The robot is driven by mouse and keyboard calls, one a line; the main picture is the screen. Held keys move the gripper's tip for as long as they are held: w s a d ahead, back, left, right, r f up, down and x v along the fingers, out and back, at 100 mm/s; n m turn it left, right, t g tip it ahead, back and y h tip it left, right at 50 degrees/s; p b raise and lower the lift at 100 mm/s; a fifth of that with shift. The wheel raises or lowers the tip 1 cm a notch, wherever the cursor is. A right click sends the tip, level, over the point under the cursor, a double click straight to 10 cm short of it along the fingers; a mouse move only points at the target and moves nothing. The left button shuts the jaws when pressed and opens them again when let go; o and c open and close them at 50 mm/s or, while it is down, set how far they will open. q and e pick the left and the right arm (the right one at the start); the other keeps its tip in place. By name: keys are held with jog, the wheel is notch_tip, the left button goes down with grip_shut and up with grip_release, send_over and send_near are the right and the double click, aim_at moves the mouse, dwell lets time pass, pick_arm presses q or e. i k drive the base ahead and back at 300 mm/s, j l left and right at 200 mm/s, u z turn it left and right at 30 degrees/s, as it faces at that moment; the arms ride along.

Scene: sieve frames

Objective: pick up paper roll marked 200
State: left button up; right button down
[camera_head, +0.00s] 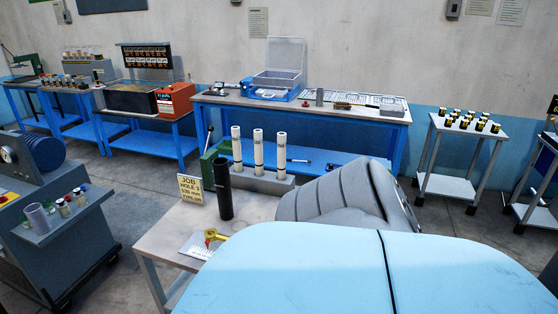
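Three white paper rolls stand upright in a row in a grey holder (262,182) on the near table: a left roll (237,148), a middle roll (258,152) and a right roll (281,155). Each has small dark marks, too small to read, so I cannot tell which is marked 200. Neither of my grippers is in view.
The near table (165,238) also bears a black tube (223,190), a yellow job sign (190,188), a green device (212,162) and a yellow tool (214,236). A blue bench (300,110) stands behind. Large grey and light-blue shapes block the lower right.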

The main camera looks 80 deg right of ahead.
aim_at(281, 136)
jog(key=z, duration=2.55)
